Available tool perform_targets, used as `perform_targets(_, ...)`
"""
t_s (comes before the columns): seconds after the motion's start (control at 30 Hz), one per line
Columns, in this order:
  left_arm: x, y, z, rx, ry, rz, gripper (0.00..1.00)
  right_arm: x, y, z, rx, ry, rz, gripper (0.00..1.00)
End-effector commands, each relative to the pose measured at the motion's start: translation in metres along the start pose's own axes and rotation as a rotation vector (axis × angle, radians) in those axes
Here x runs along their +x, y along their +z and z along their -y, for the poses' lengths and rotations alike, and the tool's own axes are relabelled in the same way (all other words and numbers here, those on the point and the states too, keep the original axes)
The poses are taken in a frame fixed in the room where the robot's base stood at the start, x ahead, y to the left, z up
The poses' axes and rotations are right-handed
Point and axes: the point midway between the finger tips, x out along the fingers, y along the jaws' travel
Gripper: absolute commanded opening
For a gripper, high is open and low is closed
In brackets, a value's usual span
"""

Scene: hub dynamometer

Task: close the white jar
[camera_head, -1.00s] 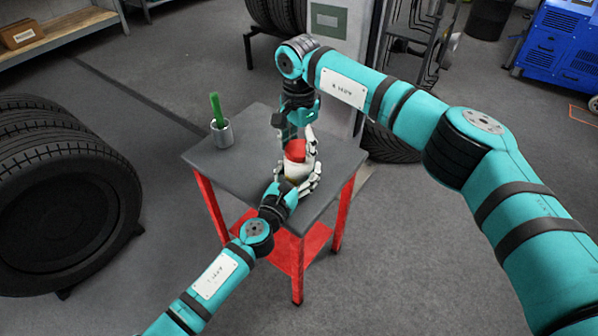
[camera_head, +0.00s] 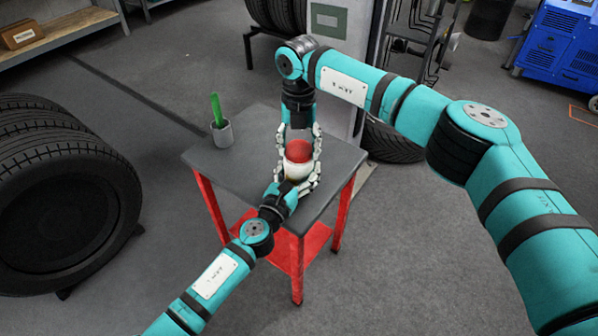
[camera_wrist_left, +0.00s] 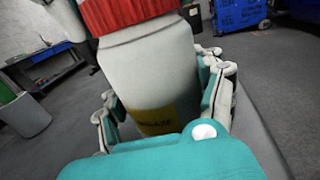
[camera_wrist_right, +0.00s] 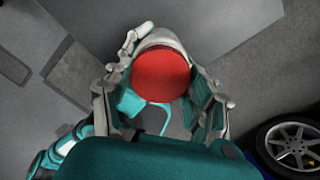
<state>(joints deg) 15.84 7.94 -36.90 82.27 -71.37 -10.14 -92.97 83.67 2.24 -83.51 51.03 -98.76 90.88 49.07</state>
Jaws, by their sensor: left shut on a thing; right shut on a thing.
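The white jar (camera_head: 297,172) stands upright near the front of the table, with a yellow label seen in the left wrist view (camera_wrist_left: 155,118). The red lid (camera_head: 299,151) sits at its mouth and looks level. In the left wrist view, the lid (camera_wrist_left: 125,12) meets the top of the jar; whether it is fully seated I cannot tell. My left gripper (camera_head: 296,184) is shut on the jar's body from the front. My right gripper (camera_head: 300,147) reaches down from above and is shut on the red lid, its fingers on either side. In the right wrist view the lid (camera_wrist_right: 160,75) lies between the fingers.
The grey-topped table (camera_head: 200,158) has red legs. A grey cup (camera_head: 222,134) holding a green stick-like thing stands at its left back. Large tyres (camera_head: 62,190) stand on the floor at the left. The table's right side is bare.

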Motion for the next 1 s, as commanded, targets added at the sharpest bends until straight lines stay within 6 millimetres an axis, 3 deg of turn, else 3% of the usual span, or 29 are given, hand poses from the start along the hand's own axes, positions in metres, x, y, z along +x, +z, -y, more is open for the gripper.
perform_targets(0.2, 0.0, 0.0, 0.0, 0.001, 0.0, -0.001, 0.0, 0.0, 0.001, 0.0, 0.43, 0.0, 0.001, 0.18)
perform_targets(0.37, 0.0, 0.0, 0.0, 0.001, 0.0, -0.001, 0.0, 0.0, 0.001, 0.0, 0.454, 0.0, 0.002, 0.18)
perform_targets(0.4, 0.0, 0.0, 0.0, 0.001, 0.0, 0.0, 0.0, 0.0, 0.001, 0.0, 0.454, 0.0, 0.002, 0.59)
perform_targets(0.6, 0.0, 0.0, 0.0, 0.001, 0.0, -0.001, 0.0, 0.0, 0.001, 0.0, 0.453, 0.0, 0.002, 0.84)
perform_targets(0.87, 0.0, -0.001, 0.0, 0.001, 0.0, -0.001, 0.0, -0.001, 0.001, 0.0, 0.452, 0.0, 0.002, 0.84)
perform_targets(1.0, 0.0, 0.0, 0.0, 0.001, 0.0, -0.001, 0.0, -0.011, 0.001, 0.0, 0.452, 0.003, 0.004, 0.84)
